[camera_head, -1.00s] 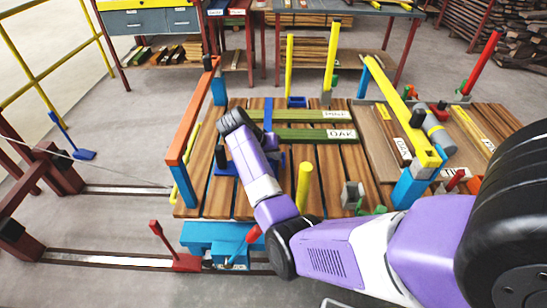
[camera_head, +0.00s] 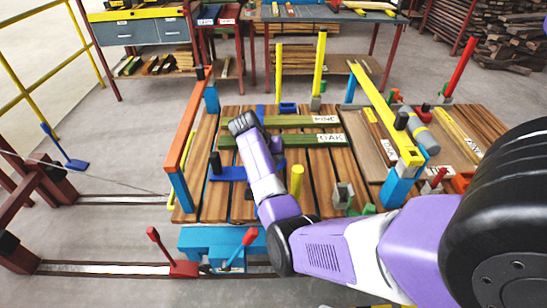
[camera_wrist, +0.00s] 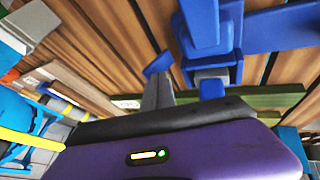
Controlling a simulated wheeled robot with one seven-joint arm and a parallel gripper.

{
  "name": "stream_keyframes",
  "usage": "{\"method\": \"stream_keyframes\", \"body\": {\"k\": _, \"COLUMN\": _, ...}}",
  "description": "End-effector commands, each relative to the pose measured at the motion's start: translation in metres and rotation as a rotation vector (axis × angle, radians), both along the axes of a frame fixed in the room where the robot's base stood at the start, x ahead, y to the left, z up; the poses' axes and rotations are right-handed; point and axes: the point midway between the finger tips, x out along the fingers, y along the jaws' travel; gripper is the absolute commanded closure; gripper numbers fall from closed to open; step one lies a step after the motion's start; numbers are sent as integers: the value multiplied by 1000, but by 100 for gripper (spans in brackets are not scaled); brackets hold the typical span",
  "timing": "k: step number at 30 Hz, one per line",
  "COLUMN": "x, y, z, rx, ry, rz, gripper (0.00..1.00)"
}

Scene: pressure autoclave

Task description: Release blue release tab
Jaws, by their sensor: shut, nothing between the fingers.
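Several blue parts lie on the slatted wooden table (camera_head: 215,205); I cannot tell for sure which one is the release tab. In the head view, a blue bracket (camera_head: 228,173) with an upright black knob sits left of my forearm and partly under it. In the wrist view, a large blue upright piece with a crossbar (camera_wrist: 275,28) fills the top right. My gripper (camera_wrist: 160,88) shows there as narrow grey parts just beyond the purple wrist, close to the blue pieces; contact cannot be told. It is shut and empty. In the head view, my wrist hides the fingertips.
Green boards marked PINE (camera_head: 290,121) and OAK (camera_head: 300,140) lie beyond my wrist. A yellow post (camera_head: 297,180) stands right of my forearm. An orange rail (camera_head: 183,130) borders the left and a yellow beam (camera_head: 385,110) the right. A red lever (camera_head: 250,236) is at the front.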

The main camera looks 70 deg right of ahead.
Motion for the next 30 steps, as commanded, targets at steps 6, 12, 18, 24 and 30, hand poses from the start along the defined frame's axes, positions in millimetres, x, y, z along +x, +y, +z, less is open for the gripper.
{"method": "stream_keyframes", "body": {"k": 6, "x": 2, "y": 1, "z": -2, "rx": 0, "ry": 0, "rz": 0, "gripper": 100}}
{"method": "stream_keyframes", "body": {"k": 12, "x": 9, "y": 3, "z": -5, "rx": -1, "ry": -1, "rz": 1, "gripper": 100}}
{"method": "stream_keyframes", "body": {"k": 18, "x": 14, "y": 6, "z": -7, "rx": 0, "ry": 0, "rz": 1, "gripper": 100}}
{"method": "stream_keyframes", "body": {"k": 24, "x": 14, "y": 6, "z": -7, "rx": 0, "ry": 0, "rz": 0, "gripper": 100}}
{"method": "stream_keyframes", "body": {"k": 30, "x": 14, "y": 6, "z": -4, "rx": 0, "ry": 0, "rz": 0, "gripper": 100}}
